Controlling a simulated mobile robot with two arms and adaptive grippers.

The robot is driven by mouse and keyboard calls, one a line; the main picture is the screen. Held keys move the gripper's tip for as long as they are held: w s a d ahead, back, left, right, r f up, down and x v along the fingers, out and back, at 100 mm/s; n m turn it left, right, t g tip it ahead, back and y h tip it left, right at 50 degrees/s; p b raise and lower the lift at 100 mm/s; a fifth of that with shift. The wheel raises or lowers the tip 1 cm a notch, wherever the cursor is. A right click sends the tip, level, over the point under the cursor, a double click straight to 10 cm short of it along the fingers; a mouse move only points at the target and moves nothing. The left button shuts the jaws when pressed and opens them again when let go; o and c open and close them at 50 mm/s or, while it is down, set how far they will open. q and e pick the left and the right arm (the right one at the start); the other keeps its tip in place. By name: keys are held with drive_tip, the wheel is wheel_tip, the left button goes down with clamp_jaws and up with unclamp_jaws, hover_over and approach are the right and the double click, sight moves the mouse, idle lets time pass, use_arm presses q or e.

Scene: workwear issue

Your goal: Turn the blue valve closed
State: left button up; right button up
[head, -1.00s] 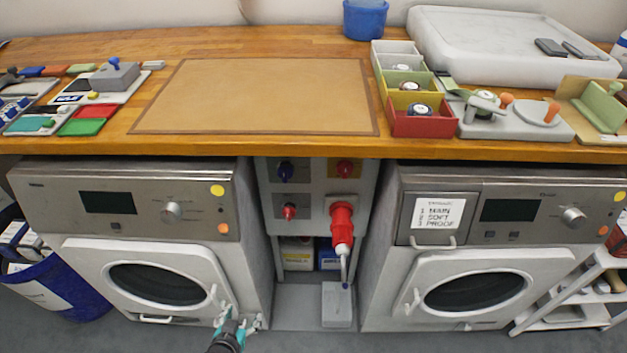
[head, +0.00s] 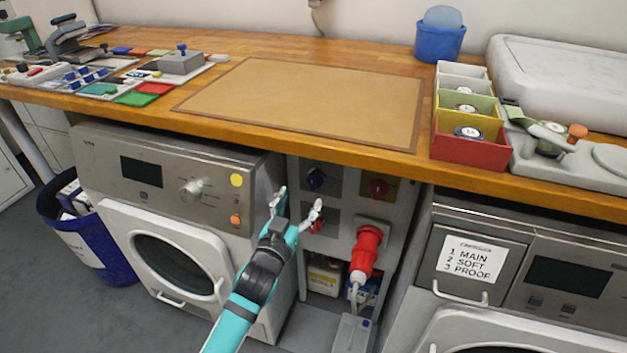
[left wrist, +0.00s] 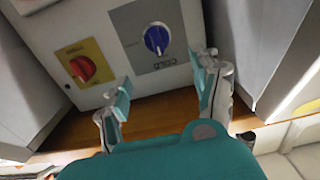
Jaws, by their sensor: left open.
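The blue valve (head: 316,179) is a round blue knob on a grey plate, at the upper left of the panel between the two washing machines. It also shows in the left wrist view (left wrist: 157,39), upside down, with a pale pointer bar across it. My left gripper (head: 297,205) is open and empty, in front of the panel and just below and left of the blue valve. In the left wrist view its two fingers (left wrist: 165,85) stand apart, with the valve beyond and between them, not touched. My right gripper is not in view.
A red knob (head: 379,188) on a yellow plate is right of the valve. Another red knob (head: 317,227) is below, partly behind a finger. A red plug (head: 366,250) juts out at the right. The wooden worktop (head: 280,137) overhangs above; washing machines flank the panel.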

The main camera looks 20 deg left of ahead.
sight(312, 180)
use_arm(q)
drive_tip(key=w, duration=0.4)
drive_tip(key=w+b, duration=0.1)
drive_tip(key=w, duration=0.4)
drive_tip(key=shift+w+d, duration=0.2)
drive_tip(key=shift+w, duration=0.1)
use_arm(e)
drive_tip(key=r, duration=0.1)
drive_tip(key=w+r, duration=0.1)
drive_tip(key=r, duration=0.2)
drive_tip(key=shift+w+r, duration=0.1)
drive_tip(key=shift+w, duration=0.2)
use_arm(q)
drive_tip(key=shift+c, duration=0.4)
drive_tip(key=c, duration=1.2)
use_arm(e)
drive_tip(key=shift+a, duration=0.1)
